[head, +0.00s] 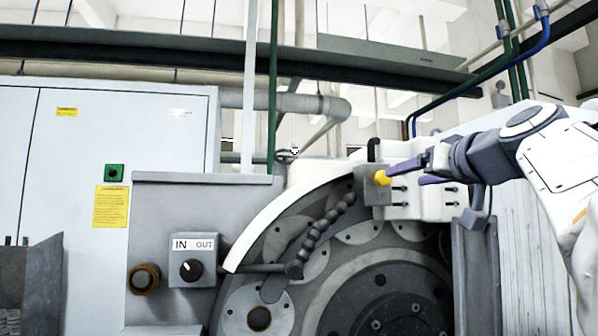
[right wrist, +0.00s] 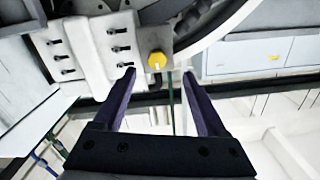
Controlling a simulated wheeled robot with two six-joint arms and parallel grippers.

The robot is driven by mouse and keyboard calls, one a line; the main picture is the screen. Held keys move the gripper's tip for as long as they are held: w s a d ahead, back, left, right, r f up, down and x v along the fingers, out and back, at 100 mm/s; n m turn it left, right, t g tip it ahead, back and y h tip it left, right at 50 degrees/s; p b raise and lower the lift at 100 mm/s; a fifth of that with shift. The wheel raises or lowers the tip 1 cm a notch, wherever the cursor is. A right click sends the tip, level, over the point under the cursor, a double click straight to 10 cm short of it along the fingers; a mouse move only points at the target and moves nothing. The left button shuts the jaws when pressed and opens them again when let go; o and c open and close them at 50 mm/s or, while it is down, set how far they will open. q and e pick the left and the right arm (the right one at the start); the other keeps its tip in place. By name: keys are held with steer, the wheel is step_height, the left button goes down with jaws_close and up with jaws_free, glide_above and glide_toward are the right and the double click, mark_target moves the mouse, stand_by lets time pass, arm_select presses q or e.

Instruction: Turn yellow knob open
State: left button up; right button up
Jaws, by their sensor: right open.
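The yellow knob (head: 382,178) sits on a small grey block (head: 368,199) at the upper part of the grinder. In the right wrist view the yellow knob (right wrist: 157,60) shows just beyond and between the fingertips. My right gripper (head: 392,176) reaches in from the right with its purple fingers pointing at the knob. In the right wrist view my right gripper (right wrist: 157,73) is open, with no object held between the fingers. In the head view a finger is very close to the knob; I cannot tell whether they touch. My left gripper is not in view.
A white block with black levers (head: 428,196) stands right beside the knob. A black segmented hose (head: 325,222) runs down from the grey block. A control box marked IN and OUT (head: 193,262) is at the lower left. A white cabinet (head: 60,150) stands at the left.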

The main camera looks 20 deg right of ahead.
mark_target(382, 179)
steer(key=w+d+r+p, duration=0.1)
steer(key=w+p, duration=0.4)
steer(key=w, duration=0.5)
steer(key=shift+d, duration=0.1)
steer(key=shift+s, duration=0.1)
jaws_close()
